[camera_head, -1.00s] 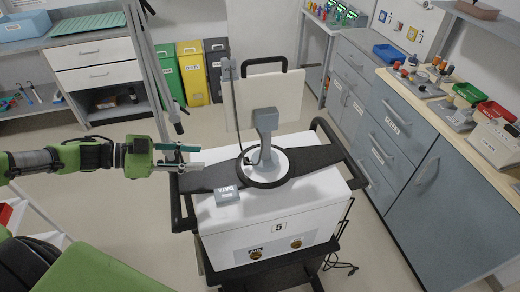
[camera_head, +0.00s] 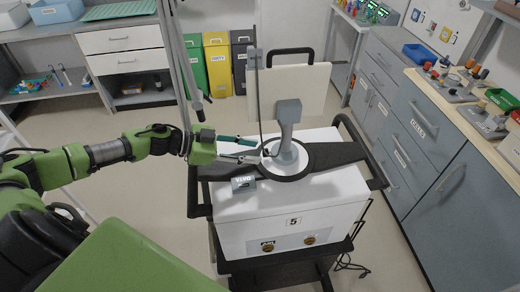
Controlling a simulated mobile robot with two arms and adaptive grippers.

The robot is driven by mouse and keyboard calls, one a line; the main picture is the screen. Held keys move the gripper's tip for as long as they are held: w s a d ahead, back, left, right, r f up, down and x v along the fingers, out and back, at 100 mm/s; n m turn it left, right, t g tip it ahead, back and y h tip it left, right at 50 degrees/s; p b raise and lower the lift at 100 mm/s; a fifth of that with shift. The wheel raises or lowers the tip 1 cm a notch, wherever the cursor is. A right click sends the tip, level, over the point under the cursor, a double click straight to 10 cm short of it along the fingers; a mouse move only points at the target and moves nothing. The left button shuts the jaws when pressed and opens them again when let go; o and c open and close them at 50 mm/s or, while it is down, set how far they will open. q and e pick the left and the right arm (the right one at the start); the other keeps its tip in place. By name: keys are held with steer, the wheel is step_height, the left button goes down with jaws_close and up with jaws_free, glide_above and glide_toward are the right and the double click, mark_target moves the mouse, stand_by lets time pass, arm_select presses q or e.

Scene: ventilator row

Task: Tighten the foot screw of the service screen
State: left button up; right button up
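The service screen (camera_head: 305,98) is a beige panel seen from its back, on a grey post (camera_head: 286,125). Its round white foot (camera_head: 288,162) sits inside a black ring on top of a white cart (camera_head: 320,190). I cannot make out the foot screw; it is too small or hidden. My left gripper (camera_head: 259,150) comes in from the left, one teal finger and one grey finger apart, with nothing visible between them. Its tips are just left of the foot and post, above the cart's top; I cannot tell if they touch. My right gripper is not in view.
A black handle frame (camera_head: 374,160) edges the cart. A thin pole (camera_head: 256,95) stands left of the screen. A counter (camera_head: 455,115) with tools runs along the right.

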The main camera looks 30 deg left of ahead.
mark_target(263, 152)
arm_select(q)
steer(key=shift+x, duration=1.2)
steer(key=shift+w+d+f+p, duration=0.2)
steer(key=shift+w+d+p, duration=0.15)
steer(key=shift+d, duration=0.05)
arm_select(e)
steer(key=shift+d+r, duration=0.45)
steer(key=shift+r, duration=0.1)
arm_select(q)
jaws_close()
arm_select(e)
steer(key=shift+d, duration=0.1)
